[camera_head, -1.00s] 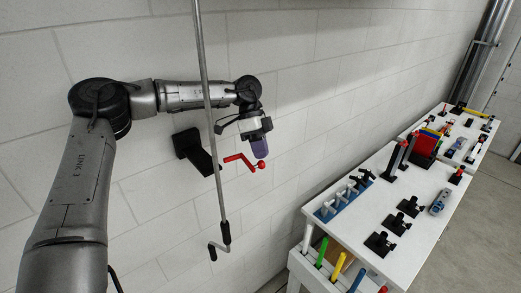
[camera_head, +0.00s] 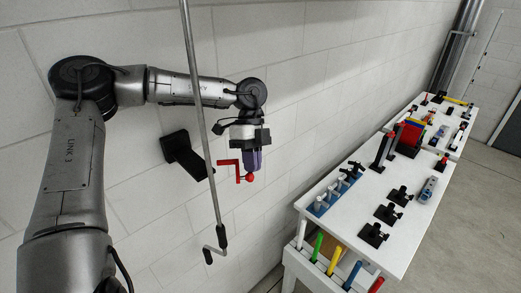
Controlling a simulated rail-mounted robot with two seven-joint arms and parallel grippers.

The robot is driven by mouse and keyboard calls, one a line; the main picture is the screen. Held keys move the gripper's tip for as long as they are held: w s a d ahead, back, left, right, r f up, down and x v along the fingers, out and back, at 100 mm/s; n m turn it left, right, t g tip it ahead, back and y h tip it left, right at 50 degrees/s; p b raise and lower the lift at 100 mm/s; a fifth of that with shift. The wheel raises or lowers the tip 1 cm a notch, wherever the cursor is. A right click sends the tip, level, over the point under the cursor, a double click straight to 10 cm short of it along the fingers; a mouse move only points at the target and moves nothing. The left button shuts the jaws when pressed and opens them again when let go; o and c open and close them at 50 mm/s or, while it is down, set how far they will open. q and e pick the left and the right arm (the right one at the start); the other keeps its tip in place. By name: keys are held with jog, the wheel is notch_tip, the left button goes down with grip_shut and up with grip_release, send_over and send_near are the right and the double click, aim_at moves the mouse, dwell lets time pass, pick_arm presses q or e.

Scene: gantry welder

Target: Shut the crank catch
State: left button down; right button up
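A red crank (camera_head: 229,162) with a red ball knob (camera_head: 249,177) shows by the wall at the middle of the head view, right of a black bracket (camera_head: 183,152). My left gripper (camera_head: 252,164) points down just above the ball knob, its purple fingers partly overlapping the crank in the picture. I cannot tell whether the fingers touch the knob, or whether they are open or shut. My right gripper is not in view.
A thin grey rod (camera_head: 201,120) with a crank-shaped lower end hangs in front of the wall, left of the gripper. A white bench (camera_head: 345,228) with clamps, coloured handles and blocks stands on the right. The floor beyond it is clear.

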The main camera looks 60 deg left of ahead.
pick_arm(q)
jog(key=shift+s+d+f+m+g, duration=0.1)
jog(key=shift+s+d+m+g, duration=0.25)
jog(key=shift+m, duration=0.25)
dwell(0.3)
